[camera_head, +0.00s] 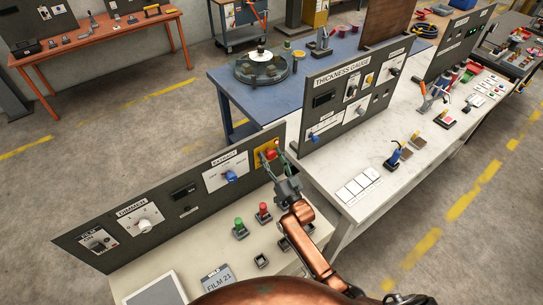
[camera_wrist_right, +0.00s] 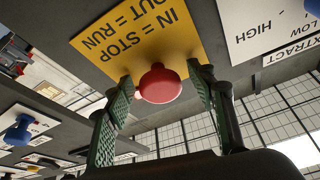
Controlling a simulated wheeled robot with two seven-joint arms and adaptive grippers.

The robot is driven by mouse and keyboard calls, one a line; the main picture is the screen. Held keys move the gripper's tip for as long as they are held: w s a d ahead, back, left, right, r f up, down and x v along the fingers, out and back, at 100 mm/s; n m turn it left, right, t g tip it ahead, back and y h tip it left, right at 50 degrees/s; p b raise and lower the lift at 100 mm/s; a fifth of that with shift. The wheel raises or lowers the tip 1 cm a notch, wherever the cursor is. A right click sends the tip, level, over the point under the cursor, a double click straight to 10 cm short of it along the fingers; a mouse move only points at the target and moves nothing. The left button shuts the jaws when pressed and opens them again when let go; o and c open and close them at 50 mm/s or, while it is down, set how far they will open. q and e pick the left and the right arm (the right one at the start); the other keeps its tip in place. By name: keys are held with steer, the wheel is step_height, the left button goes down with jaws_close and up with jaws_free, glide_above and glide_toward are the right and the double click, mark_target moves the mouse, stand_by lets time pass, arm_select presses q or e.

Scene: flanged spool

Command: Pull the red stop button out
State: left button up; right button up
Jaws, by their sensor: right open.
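The red stop button (camera_head: 270,154) is a round mushroom head on a yellow plate (camera_head: 262,160) at the right end of the near upright panel. In the right wrist view the red button (camera_wrist_right: 160,84) stands out below the yellow plate's text (camera_wrist_right: 138,40), "IN = STOP, OUT = RUN". My right gripper (camera_head: 280,156) is at the button, its green-padded fingers open. In the wrist view the right gripper (camera_wrist_right: 162,90) has one finger on each side of the button, with narrow gaps. I cannot tell how deep the head sits between the fingers. My left gripper is not in view.
The near panel also carries a blue knob (camera_head: 230,176) and a white dimmer dial (camera_head: 145,226). Green (camera_head: 240,227) and red (camera_head: 264,211) push buttons stand on the bench below. The thickness gauge panel (camera_head: 343,95) rises to the right of my gripper.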

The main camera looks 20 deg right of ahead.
jaws_close()
stand_by(0.7)
